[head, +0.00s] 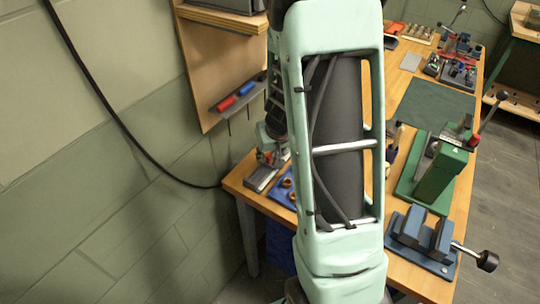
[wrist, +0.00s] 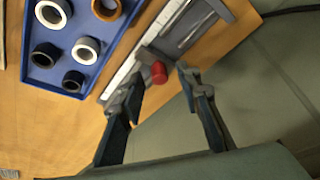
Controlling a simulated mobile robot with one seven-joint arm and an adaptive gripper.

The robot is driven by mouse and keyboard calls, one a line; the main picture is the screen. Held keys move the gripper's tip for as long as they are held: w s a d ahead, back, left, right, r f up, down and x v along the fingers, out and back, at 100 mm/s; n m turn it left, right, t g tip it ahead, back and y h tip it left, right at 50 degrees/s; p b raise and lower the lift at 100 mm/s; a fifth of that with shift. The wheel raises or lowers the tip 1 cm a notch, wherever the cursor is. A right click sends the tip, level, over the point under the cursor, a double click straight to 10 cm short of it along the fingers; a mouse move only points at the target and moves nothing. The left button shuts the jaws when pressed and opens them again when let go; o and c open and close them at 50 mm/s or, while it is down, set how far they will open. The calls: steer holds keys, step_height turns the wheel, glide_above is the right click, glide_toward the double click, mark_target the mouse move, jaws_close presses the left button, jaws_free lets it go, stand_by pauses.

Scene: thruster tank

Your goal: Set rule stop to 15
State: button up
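The rule (wrist: 117,82) shows in the wrist view as a pale scale strip in a grey metal frame, lying diagonally on the wooden bench. A grey stop block with a red knob (wrist: 158,73) sits on it. My gripper (wrist: 158,80) is open, with its two dark fingers apart and the red knob seen between and just beyond the tips. Nothing is held. The scale numbers are too small to read. In the head view the rule device (head: 263,176) stands at the near left corner of the bench; my arm hides part of that area and the gripper.
A blue tray (wrist: 69,97) with several dark, white and copper rings lies beside the rule. The bench (head: 425,282) also carries a blue vise (head: 425,240) and a green press (head: 437,172). A wall panel shelf (head: 240,102) holds red and blue items. The wall is close at left.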

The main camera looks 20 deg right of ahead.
jaws_close()
steer(key=w+d, duration=0.1)
steer(key=w+d+b, duration=0.1)
steer(key=d, duration=0.1)
steer(key=w+d+b, duration=0.1)
steer(key=d, duration=0.1)
steer(key=shift+w+f, duration=0.15)
steer(key=shift+w, duration=0.1)
steer(key=shift+w+d, duration=0.2)
steer(key=shift+d, duration=0.2)
jaws_free()
steer(key=shift+r, duration=0.25)
steer(key=v, duration=1.1)
steer(key=shift+s+r, duration=0.15)
steer(key=shift+r, duration=0.25)
